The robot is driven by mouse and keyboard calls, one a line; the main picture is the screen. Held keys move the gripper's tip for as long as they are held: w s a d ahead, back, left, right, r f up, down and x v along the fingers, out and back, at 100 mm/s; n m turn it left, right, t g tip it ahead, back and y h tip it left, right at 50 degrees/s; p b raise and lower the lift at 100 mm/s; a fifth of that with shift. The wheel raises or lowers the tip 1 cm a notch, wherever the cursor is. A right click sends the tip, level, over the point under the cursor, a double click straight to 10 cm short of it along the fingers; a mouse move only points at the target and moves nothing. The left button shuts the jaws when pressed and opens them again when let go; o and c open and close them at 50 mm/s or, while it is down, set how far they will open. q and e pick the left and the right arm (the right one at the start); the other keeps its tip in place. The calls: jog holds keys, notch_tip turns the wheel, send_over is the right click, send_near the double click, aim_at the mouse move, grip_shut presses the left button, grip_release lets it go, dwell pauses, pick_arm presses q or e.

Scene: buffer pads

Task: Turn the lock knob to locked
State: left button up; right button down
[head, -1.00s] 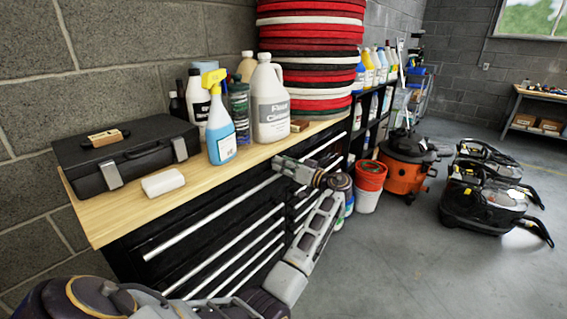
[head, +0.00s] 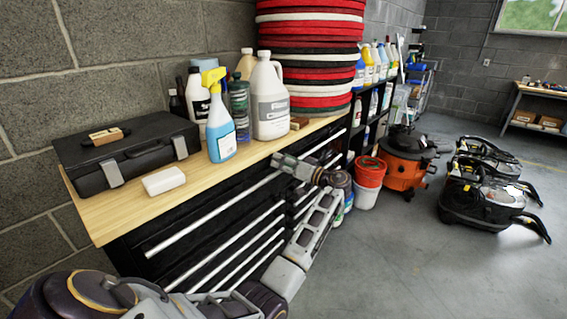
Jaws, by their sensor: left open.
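The black drawer cabinet (head: 140,239) with long silver handles stands along the wall under a wooden top. I cannot make out a lock knob on it; part of the cabinet's front is hidden behind my left arm. My left gripper (head: 280,161) is open at the upper right of the drawer front, just below the edge of the wooden top. It points left and looks empty; whether it touches the cabinet I cannot tell. My right gripper is not in view.
On the wooden top (head: 112,227) stand a black case (head: 125,158), a white block (head: 163,181), a blue spray bottle (head: 221,146), a white jug (head: 269,100) and stacked red pads (head: 310,45). A red bucket (head: 370,171) and orange vacuum (head: 403,172) stand right; the floor in front is clear.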

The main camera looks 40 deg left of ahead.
pick_arm(q)
jog(key=shift+f, duration=0.1)
jog(key=shift+n+b, duration=0.35)
jog(key=shift+n, duration=0.05)
